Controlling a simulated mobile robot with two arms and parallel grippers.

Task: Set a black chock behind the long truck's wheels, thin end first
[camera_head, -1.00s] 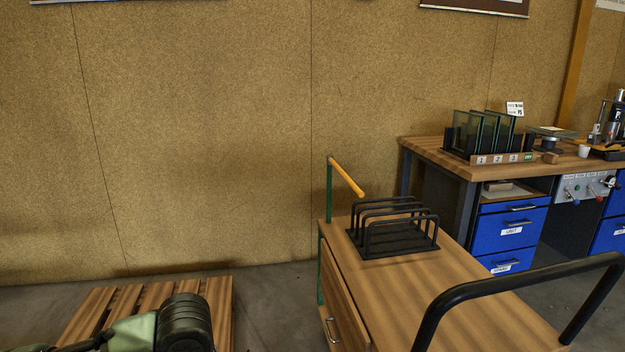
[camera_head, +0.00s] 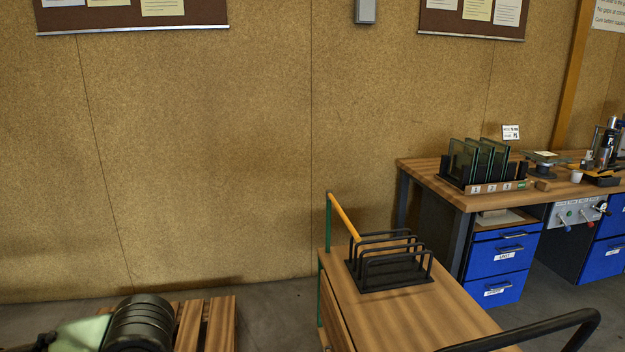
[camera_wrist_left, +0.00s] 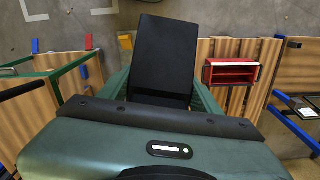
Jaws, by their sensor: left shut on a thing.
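A black chock (camera_wrist_left: 165,60) shows in the left wrist view as a dark flat-faced block. My left gripper (camera_wrist_left: 162,95) is shut on it, with a green finger on either side. I cannot tell which of its ends is thin. A wooden-topped truck (camera_head: 415,318) with a black handle stands at lower right in the head view; I cannot tell whether it is the long truck. No truck wheels show clearly. In the head view my left arm reaches in at bottom left, its gripper out of sight. My right gripper is not in view.
A black rack (camera_head: 390,268) stands on the truck, beside a green post with an orange bar (camera_head: 345,219). A slatted wooden pallet (camera_head: 219,325) lies at lower left. A workbench (camera_head: 430,175) stands at right. A red tray (camera_wrist_left: 231,72) shows in the wrist view.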

